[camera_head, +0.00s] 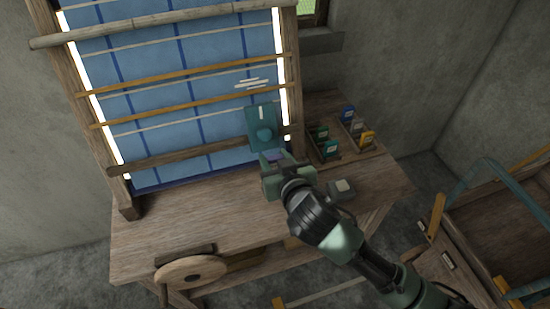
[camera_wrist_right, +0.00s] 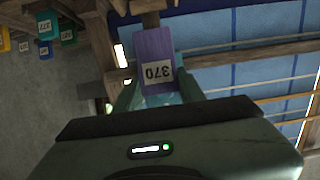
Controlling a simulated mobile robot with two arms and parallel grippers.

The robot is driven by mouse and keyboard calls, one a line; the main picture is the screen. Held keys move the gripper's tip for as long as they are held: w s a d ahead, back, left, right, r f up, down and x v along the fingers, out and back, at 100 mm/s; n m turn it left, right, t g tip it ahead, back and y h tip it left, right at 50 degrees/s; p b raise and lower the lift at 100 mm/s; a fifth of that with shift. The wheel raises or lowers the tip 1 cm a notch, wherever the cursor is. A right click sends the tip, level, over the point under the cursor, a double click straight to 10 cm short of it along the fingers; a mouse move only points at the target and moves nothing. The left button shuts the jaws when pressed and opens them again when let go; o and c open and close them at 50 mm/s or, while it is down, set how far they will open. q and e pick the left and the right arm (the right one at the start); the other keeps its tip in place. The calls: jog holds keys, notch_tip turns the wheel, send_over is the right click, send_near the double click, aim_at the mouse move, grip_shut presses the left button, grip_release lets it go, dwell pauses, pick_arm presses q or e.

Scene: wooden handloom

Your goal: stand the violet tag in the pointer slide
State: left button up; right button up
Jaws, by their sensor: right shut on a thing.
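In the right wrist view the violet tag (camera_wrist_right: 154,50) carries a pale label reading 370, upside down in the picture. My right gripper (camera_wrist_right: 158,92) is shut on it, with a finger on each side. The tag looks close to the slide in the head view, but I cannot tell whether they touch. The slide's holding part is mostly hidden. My left gripper is not in view.
A divided wooden tray (camera_head: 325,157) with several coloured tags stands right of the loom. A small grey block (camera_head: 341,190) lies on the bench (camera_head: 190,222). A wooden wheel (camera_head: 190,269) is at the bench front. The bench's left part is clear.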

jog(key=shift+f+b, duration=0.55)
jog(key=shift+f, duration=0.25)
jog(key=shift+f+b, duration=0.9)
jog(key=shift+f, duration=0.7)
jog(key=o, duration=1.4)
jog(key=b+v, duration=0.1)
jog(key=v, duration=0.7)
